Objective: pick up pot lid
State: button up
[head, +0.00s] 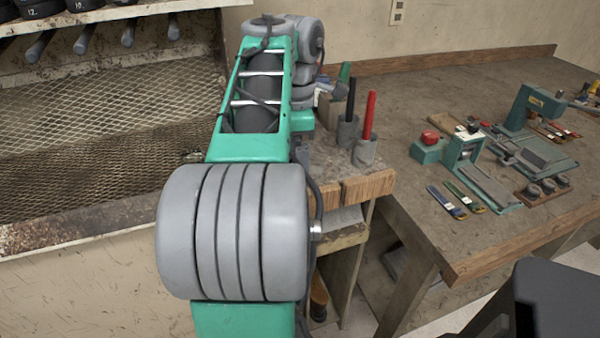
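No pot lid can be made out in the head view. My green and grey arm (232,225) fills the middle of the picture and reaches forward over a small worktop. My gripper cannot be seen; the arm's own links cover the area at its far end. Two small grey cup-like holders stand on the small worktop, one with a black stick-like thing (350,98) and one with a red one (369,112) upright in it. A small green pointed thing (345,72) shows just behind them, partly hidden.
The wooden bench (420,150) on the right holds green machines (462,150), flat tools (447,202) and small dark round pieces (548,186). A mesh-lined bay (100,130) lies left. A dark seat (550,300) stands at the lower right. The bench's back middle is clear.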

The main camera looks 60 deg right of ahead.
jog(key=shift+r, duration=0.1)
jog(key=shift+c, duration=0.3)
jog(key=c, duration=0.9)
jog(key=shift+c, duration=0.2)
